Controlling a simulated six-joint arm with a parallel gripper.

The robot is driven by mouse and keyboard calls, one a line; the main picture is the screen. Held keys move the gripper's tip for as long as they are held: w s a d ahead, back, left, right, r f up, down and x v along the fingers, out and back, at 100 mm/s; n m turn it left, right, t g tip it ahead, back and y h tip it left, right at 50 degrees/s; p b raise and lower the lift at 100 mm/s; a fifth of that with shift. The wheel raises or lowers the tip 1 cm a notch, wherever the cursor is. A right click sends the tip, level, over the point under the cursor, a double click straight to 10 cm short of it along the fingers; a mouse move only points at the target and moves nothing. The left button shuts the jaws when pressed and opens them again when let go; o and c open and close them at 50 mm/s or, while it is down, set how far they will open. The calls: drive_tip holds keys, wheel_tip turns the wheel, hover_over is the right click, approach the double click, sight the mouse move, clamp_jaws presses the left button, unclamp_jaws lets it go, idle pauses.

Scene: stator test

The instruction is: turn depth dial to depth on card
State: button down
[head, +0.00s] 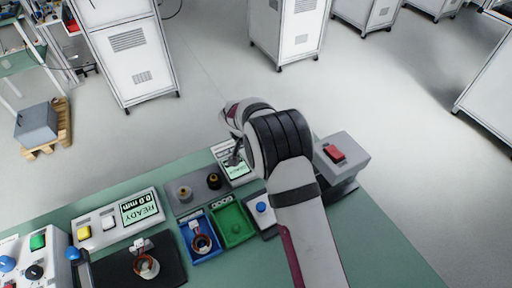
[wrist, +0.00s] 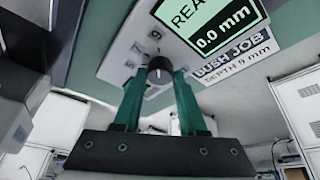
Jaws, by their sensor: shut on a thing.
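The depth dial (wrist: 160,72) is a dark round knob on a light panel (wrist: 150,20), with printed numbers around it, a 9 among them. My gripper (wrist: 160,82) has its two green fingers shut on the knob, one on each side. The dial's pointer is too small to read surely. The panel's green display (wrist: 215,25) shows 0.0 mm. The card (wrist: 235,58) below it reads "BUSH JOB, DEPTH 9 mm". In the head view, my gripper (head: 236,156) is at the small panel (head: 240,170), and my arm hides part of it.
A grey box with a red switch (head: 335,154) stands right of my arm. Blue (head: 190,233) and green (head: 233,226) trays lie in front, left of a blue button (head: 262,207). A READY display (head: 139,207) reading 0.0 mm stands further left.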

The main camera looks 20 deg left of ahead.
drive_tip(key=shift+c, duration=2.3)
unclamp_jaws()
drive_tip(key=v, duration=1.5)
drive_tip(key=shift+r, duration=0.35)
drive_tip(key=shift+s+a, duration=0.1)
drive_tip(key=shift+s, duration=0.05)
drive_tip(key=s+d+r+m+g, duration=0.1)
drive_tip(key=s+d+r+g, duration=0.15)
drive_tip(key=s+d, duration=0.7)
drive_tip(key=s+d+r+m+g, duration=0.1)
drive_tip(key=s+d+r, duration=0.4)
drive_tip(key=d, duration=0.7)
drive_tip(key=s+d+f+y, duration=0.1)
drive_tip(key=s+f, duration=0.1)
drive_tip(key=s, duration=0.5)
drive_tip(key=s+d+f+m+g+y, duration=0.1)
drive_tip(key=s+y, duration=0.1)
drive_tip(key=s, duration=0.6)
drive_tip(key=shift+f, duration=0.4)
